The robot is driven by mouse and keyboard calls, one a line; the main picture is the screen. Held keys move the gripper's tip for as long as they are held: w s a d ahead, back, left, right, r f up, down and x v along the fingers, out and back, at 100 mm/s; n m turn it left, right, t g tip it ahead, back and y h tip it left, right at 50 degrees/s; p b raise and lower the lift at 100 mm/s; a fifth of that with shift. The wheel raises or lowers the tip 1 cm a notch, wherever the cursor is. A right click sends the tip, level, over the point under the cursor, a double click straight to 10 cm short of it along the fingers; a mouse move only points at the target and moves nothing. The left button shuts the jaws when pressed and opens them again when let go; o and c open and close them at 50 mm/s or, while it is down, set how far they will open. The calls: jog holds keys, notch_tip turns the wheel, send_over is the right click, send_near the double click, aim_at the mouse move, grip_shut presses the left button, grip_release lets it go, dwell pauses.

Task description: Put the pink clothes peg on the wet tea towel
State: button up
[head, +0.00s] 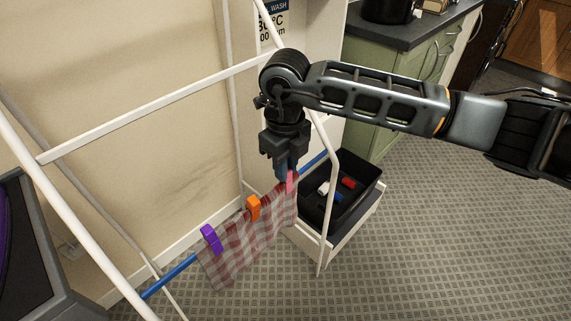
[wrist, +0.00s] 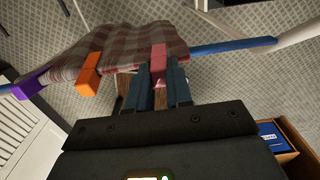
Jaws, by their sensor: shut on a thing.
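The red and white checked tea towel (head: 240,247) hangs over a blue rail (head: 175,271) of a white rack. My gripper (head: 287,172) is above the towel's right end, pointing down, shut on the pink clothes peg (head: 290,183). In the wrist view the pink peg (wrist: 158,62) is between the blue fingers (wrist: 160,85), and its far end overlaps the towel (wrist: 125,42) at the rail. Whether the peg grips the cloth cannot be told. An orange peg (head: 253,207) and a purple peg (head: 211,239) sit on the towel's top edge to the left.
A black crate (head: 338,205) on a white stand holds red, white and blue pegs, right of the towel. White rack bars (head: 165,107) surround the arm. A green cabinet (head: 385,100) stands behind. The patterned floor at right is clear.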

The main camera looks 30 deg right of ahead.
jog(key=shift+f, duration=0.4)
jog(key=o, duration=0.8)
jog(key=shift+o, duration=0.2)
jog(key=shift+r, duration=0.1)
jog(key=shift+r+p, duration=2)
jog(key=shift+r, duration=1.5)
jog(key=shift+f, duration=0.1)
